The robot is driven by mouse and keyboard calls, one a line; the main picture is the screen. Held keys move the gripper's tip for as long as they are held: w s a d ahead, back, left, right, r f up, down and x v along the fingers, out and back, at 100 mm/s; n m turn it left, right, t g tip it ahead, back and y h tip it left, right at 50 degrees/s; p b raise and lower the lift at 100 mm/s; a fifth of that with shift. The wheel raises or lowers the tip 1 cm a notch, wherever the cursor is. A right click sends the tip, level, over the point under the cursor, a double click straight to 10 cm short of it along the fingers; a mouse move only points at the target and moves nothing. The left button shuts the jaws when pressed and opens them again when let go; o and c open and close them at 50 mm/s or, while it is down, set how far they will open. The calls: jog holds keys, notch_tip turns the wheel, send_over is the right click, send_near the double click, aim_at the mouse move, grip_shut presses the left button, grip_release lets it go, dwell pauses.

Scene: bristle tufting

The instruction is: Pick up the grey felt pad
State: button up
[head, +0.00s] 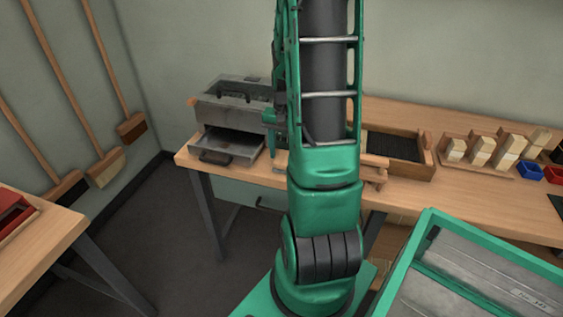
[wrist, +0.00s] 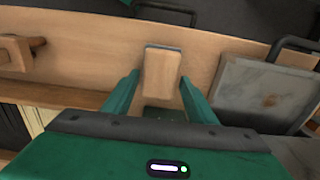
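In the wrist view my gripper (wrist: 160,77) is open, with one green finger on each side of a small wooden block (wrist: 162,75). The block has a thin dark grey-blue edge along its far end. I cannot tell whether this edge is the grey felt pad; no other felt pad is clearly seen. A gap shows between the left finger and the block; the right finger is close to it. Nothing is visibly gripped.
Right of the block lies a grey metal tray (wrist: 262,94) with a dark handle; in the head view it sits under a grey metal box (head: 234,99) on the wooden bench (head: 430,198). A dark-filled wooden tray (head: 395,147), several blocks and blue (head: 530,169) and red bins stand rightward.

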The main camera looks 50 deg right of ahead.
aim_at(282, 156)
jog(key=c, duration=0.8)
jog(key=shift+c, duration=0.2)
jog(key=shift+r, duration=0.45)
jog(key=r, duration=0.3)
jog(key=shift+w+a+r, duration=0.1)
jog(key=shift+a+r, duration=0.2)
jog(key=shift+r, duration=0.1)
jog(key=a+r, duration=0.6)
jog(key=a, duration=0.5)
jog(key=shift+r, duration=0.2)
